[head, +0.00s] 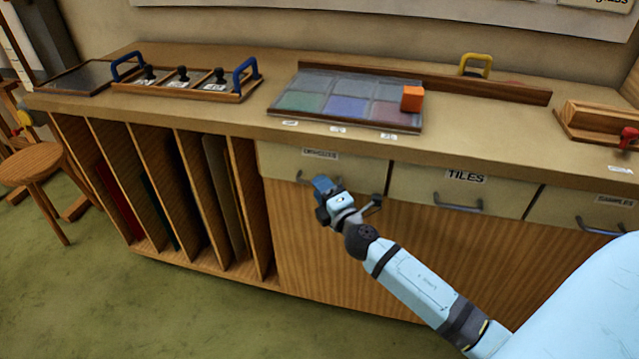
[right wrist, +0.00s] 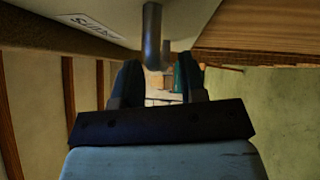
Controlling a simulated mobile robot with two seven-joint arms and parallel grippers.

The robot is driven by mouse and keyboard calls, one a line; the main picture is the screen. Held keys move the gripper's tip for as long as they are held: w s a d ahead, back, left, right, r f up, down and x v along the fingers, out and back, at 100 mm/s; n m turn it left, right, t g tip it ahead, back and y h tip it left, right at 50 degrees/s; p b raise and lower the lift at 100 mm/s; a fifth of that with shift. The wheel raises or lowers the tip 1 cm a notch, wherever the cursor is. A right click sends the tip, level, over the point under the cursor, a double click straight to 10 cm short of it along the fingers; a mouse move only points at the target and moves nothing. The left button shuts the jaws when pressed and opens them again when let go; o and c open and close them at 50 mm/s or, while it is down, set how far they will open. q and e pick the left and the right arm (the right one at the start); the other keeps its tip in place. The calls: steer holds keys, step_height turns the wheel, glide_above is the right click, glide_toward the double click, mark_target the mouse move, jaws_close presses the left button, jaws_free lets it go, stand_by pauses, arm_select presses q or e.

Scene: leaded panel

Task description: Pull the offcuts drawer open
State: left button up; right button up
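The offcuts drawer (head: 280,162) is the left one in the row under the bench top and looks flush with the front. Its label (head: 320,153) is partly legible. My right gripper (head: 324,186) is at the drawer's handle, which it mostly hides in the head view. In the right wrist view the grey handle (right wrist: 152,38) runs down toward the gap between the two fingers of my right gripper (right wrist: 160,82). The fingers stand apart, and I cannot tell whether they touch the handle. My left gripper is not in view.
The tiles drawer (head: 460,190) and samples drawer (head: 590,210) sit to the right, both shut. Upright slots (head: 185,190) with sheets are on the left. A glass panel (head: 325,100) with an orange block (head: 412,98) lies on the bench top. A stool (head: 35,165) stands far left.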

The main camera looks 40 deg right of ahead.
steer(key=shift+w+d+r, duration=0.1)
steer(key=shift+w, duration=0.55)
jaws_close()
steer(key=shift+s, duration=0.15)
